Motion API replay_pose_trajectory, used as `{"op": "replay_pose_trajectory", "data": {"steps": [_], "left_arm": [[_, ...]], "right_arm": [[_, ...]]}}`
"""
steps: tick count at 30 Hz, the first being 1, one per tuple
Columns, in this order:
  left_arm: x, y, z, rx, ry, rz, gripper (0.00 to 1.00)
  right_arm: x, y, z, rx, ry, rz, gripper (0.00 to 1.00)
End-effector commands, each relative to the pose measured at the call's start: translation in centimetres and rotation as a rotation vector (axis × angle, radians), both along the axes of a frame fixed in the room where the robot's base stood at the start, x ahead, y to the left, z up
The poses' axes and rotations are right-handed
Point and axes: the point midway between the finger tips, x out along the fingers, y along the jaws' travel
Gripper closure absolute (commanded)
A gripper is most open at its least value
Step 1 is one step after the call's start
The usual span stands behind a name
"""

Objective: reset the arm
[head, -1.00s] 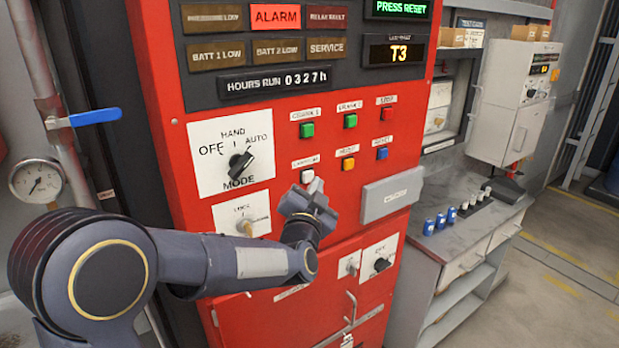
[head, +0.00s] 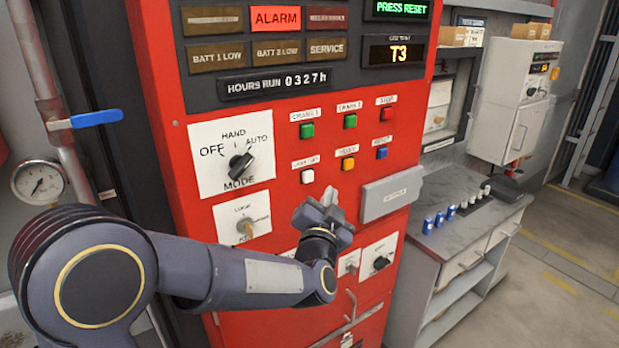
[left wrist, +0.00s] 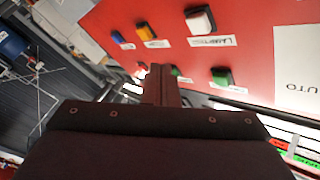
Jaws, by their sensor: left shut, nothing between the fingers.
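My left gripper (head: 329,199) is shut and empty in front of the red control panel (head: 290,183). It is below the white lamp test button (head: 307,176) and the yellow button (head: 348,164), apart from them as far as I can tell. In the left wrist view the shut fingers (left wrist: 160,85) point past the white button (left wrist: 199,20) and the green buttons. The mode switch (head: 240,165) and key switch (head: 245,227) are left of the gripper. My right gripper is not in view.
A grey box (head: 391,194) sticks out from the panel just right of the gripper. A blue-handled valve (head: 95,118) and a gauge (head: 39,182) are at the left. A workbench (head: 470,235) with blue cans stands at the right.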

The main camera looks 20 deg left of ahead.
Motion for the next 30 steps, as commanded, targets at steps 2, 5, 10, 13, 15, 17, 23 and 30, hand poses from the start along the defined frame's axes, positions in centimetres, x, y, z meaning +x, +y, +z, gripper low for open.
{"op": "replay_pose_trajectory", "data": {"steps": [2, 5, 10, 13, 15, 17, 23, 30], "left_arm": [[0.0, 0.0, 0.0, 0.0, 0.0, 0.0, 1.0], [0.0, 0.0, 0.0, -0.001, 0.001, 0.0, 1.0], [-0.8, 1.2, -0.5, -0.105, 0.07, -0.055, 1.0], [-2.9, 2.5, -1.5, -0.269, 0.184, -0.14, 1.0], [-5.4, 3.2, -2.5, -0.407, 0.295, -0.205, 1.0], [-8.1, 3.5, -3.6, -0.52, 0.399, -0.25, 1.0], [-19.4, 4.0, -8.1, -0.818, 0.776, -0.261, 1.0], [-30.7, 4.4, -13.2, -1.008, 1.104, -0.053, 1.0]], "right_arm": [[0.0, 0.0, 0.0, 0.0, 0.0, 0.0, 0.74], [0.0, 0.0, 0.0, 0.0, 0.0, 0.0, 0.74], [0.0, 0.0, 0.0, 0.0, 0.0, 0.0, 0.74], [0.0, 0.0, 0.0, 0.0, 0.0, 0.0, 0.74], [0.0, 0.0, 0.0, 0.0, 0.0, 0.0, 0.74], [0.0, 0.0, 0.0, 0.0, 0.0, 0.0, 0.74], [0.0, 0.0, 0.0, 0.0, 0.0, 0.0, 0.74], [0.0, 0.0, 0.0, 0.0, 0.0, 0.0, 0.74]]}}
